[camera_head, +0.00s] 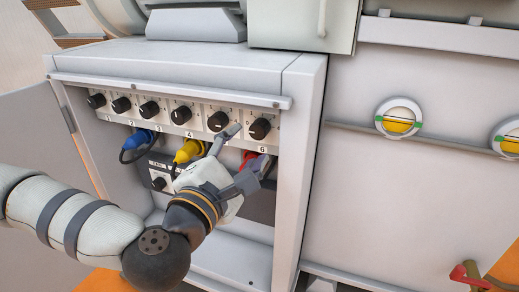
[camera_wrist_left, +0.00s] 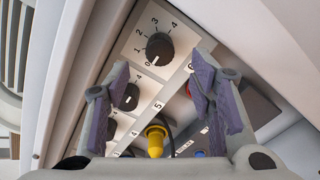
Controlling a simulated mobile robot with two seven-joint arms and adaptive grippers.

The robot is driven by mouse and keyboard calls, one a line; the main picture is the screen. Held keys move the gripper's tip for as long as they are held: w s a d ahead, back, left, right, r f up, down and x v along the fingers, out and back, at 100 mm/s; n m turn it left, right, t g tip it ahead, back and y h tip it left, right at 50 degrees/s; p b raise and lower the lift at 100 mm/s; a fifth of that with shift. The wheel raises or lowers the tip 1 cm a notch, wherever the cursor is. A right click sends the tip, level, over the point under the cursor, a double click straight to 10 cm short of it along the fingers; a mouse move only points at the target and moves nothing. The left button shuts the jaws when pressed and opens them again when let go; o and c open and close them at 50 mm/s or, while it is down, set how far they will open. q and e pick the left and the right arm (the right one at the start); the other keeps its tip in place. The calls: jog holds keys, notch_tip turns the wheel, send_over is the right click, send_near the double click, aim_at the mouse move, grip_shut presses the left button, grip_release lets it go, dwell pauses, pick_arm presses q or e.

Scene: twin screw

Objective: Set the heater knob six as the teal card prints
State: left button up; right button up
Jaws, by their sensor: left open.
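Heater knob six (camera_head: 259,129) is the black knob at the right end of the row in the head view. My left gripper (camera_head: 246,149) is open and empty just in front of and below the knob. In the left wrist view its purple-grey fingers (camera_wrist_left: 161,66) are spread, with the knob showing beyond and between the tips. No teal card is visible. My right gripper is not in view.
Several more knobs (camera_head: 149,110) run left along the panel. Below them are a blue plug (camera_head: 140,139), a yellow plug (camera_head: 188,151) and a red plug partly hidden by my gripper. The cabinet's right side wall (camera_head: 301,170) stands close to the gripper.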

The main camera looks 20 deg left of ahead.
aim_at(257, 132)
pick_arm(q)
jog(key=w, duration=0.6)
jog(key=shift+w+d+r, duration=0.1)
jog(key=shift+w+d, duration=0.05)
jog(key=shift+w, duration=0.05)
jog(key=c, duration=1.2)
jog(key=shift+o, duration=0.2)
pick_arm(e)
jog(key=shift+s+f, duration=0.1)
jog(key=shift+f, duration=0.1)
